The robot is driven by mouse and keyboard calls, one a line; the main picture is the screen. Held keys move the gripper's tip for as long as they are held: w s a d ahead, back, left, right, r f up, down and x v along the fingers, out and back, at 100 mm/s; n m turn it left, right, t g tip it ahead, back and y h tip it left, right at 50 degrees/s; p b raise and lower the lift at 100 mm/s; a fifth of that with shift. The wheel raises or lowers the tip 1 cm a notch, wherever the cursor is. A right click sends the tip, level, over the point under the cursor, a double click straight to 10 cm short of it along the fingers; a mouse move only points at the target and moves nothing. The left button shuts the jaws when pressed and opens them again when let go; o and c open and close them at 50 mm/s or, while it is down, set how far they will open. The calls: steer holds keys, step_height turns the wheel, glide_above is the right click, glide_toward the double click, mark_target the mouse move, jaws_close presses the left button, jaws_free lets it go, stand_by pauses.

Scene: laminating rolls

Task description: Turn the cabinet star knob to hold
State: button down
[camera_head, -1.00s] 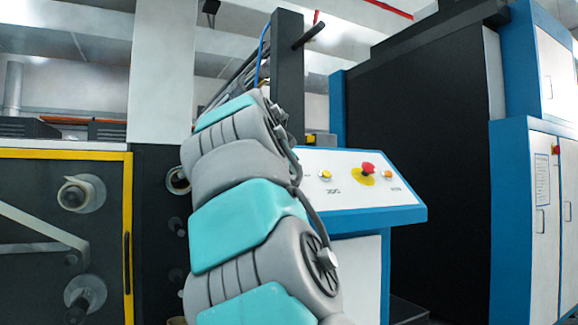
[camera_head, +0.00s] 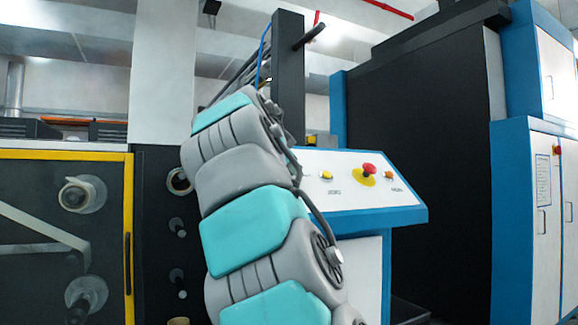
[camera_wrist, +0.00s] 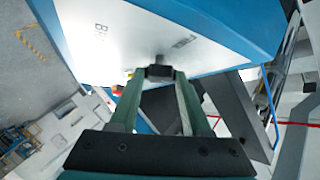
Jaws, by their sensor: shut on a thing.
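In the wrist view my gripper (camera_wrist: 160,74) has its two green fingers closed on a small dark knob (camera_wrist: 160,60) that stands out from a white panel. The fingertips hide most of the knob, so its star shape and the setting it points at cannot be read. In the head view my arm covers the left part of the control console (camera_head: 395,212), and the knob and gripper are hidden behind it. The panel (camera_wrist: 120,45) carries small printed labels that are too blurred to read fully.
On the console, a yellow button (camera_head: 325,175), a red mushroom button (camera_head: 369,169) and an orange button (camera_head: 389,175) lie right of my arm. A yellow-framed roll unit (camera_head: 128,230) stands at left. White and blue cabinets (camera_head: 541,240) stand at right.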

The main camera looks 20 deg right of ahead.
steer(key=shift+c, duration=1.8)
jaws_free()
steer(key=v, duration=0.7)
steer(key=shift+s+a+b, duration=0.2)
steer(key=shift+s+b, duration=0.1)
steer(key=shift+b, duration=0.05)
steer(key=shift+r, duration=0.1)
